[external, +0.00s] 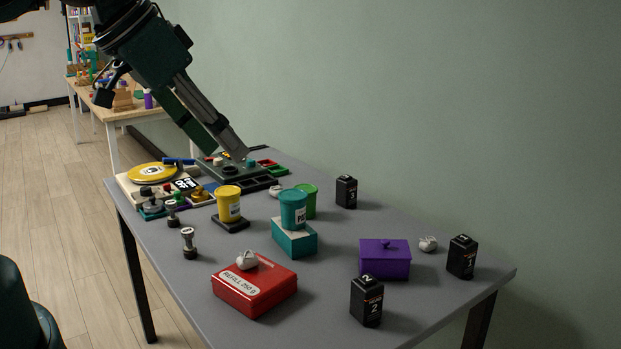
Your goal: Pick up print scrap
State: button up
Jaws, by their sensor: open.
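Small whitish crumpled lumps that look like print scrap show in three places. One scrap (247,260) lies on top of the red box labelled "REFILL 250 g" (255,286). Another scrap (428,243) lies on the table between the purple box and a black bottle. A third scrap (275,191) sits partly hidden behind the teal tub. My gripper (229,156) is open at the far end of the table, pointing down over the dark tray, well apart from the scrap on the red box. Small pieces show by its fingertips; I cannot tell whether it touches them.
Purple lidded box (385,260), teal tub (293,209) on a teal block, yellow tub (229,204) and numbered black bottles (367,300) stand on the grey table (330,235). A dark compartment tray (255,183) and a yellow disc (152,173) are at the far end.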

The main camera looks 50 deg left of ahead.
jog(key=shift+c, duration=0.7)
jog(key=w+a+r+n+g+y, duration=0.15)
jog(key=w+a+n, duration=0.25)
jog(key=w+a, duration=0.5)
jog(key=w+a+r+n+g+h, duration=0.15)
jog(key=w+a+n, duration=0.3)
jog(key=w, duration=0.75)
jog(key=w+a+f+n+g, duration=0.1)
jog(key=w+a+f+n, duration=0.1)
jog(key=w+a+f, duration=0.35)
jog(key=w+a+f+n+g, duration=0.1)
jog(key=w+a+f+n, duration=0.1)
jog(key=w+a, duration=0.5)
jog(key=w+a+f+n, duration=0.2)
jog(key=a+f, duration=0.5)
jog(key=w+a+f+n+g, duration=0.1)
jog(key=a+f+n, duration=0.1)
jog(key=a+f, duration=0.5)
jog(key=w+a+f+n+g, duration=0.1)
jog(key=w+a+f+n, duration=0.1)
jog(key=a+f, duration=0.6)
jog(key=shift+w+a+n+p, duration=0.3)
jog(key=shift+a+n+p, duration=0.05)
jog(key=shift+a+p, duration=0.05)
jog(key=shift+a+f, duration=0.2)
jog(key=shift+f, duration=0.05)
